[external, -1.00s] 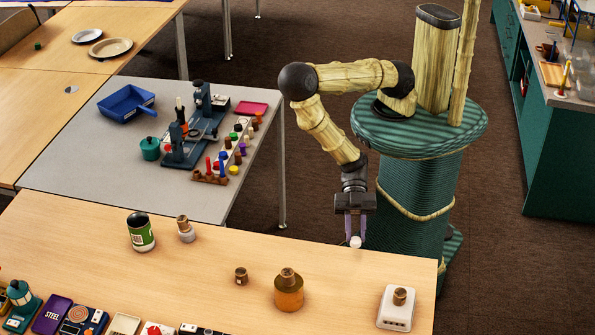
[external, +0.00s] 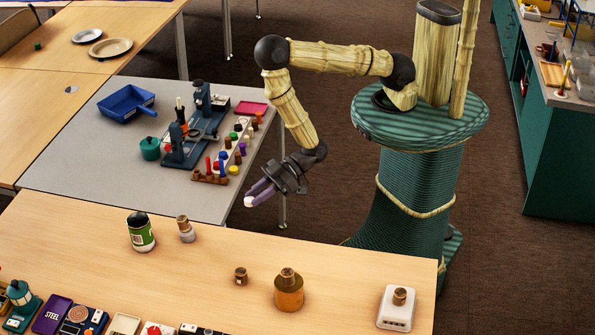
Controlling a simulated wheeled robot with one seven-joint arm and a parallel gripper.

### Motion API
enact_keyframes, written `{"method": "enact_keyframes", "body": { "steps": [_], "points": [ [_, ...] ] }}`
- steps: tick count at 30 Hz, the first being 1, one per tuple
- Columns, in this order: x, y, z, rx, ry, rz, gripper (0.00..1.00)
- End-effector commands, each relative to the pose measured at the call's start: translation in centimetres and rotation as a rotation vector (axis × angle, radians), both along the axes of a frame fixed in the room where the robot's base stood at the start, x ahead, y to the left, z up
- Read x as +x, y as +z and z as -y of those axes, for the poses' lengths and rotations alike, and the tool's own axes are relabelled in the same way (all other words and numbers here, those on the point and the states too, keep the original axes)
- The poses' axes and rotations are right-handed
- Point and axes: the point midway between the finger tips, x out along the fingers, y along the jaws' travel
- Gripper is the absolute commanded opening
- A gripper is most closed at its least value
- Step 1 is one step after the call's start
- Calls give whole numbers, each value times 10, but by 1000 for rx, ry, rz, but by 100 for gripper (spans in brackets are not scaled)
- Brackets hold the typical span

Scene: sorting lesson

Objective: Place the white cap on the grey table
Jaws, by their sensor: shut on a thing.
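The white cap (external: 249,201) is a small white piece held at the fingertips of my gripper (external: 257,193). The purple fingers are shut on it, pointing down and to the left. In the picture the cap lies just right of the front right corner of the grey table (external: 75,171), over the gap between it and the wooden table. How high it is above the table top I cannot tell exactly. The near left part of the grey table top is bare.
The grey table bears a blue tray (external: 122,107), a green pot (external: 150,148), a dark blue apparatus (external: 185,155), a red tray (external: 251,108) and several coloured pegs. The wooden table (external: 340,275) in front holds a jar (external: 141,233), an orange bottle (external: 288,294) and a white box (external: 396,312).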

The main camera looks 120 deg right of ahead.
Motion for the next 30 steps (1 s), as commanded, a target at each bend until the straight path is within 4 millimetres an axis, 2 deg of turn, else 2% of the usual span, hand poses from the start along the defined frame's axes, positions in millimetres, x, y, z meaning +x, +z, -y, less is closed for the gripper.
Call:
{"method": "enact_keyframes", "body": {
  "steps": [10,14,17,22,26,30],
  "points": [
    [0,0,-1,0,4,0,2],
    [-2,-1,-12,0,38,-4,2],
    [-6,-3,-34,1,106,-11,2],
    [-26,-8,-96,-1,309,-27,2],
    [-51,-10,-148,-4,493,-35,2],
    [-86,-10,-199,-4,693,-36,2]
  ]
}}
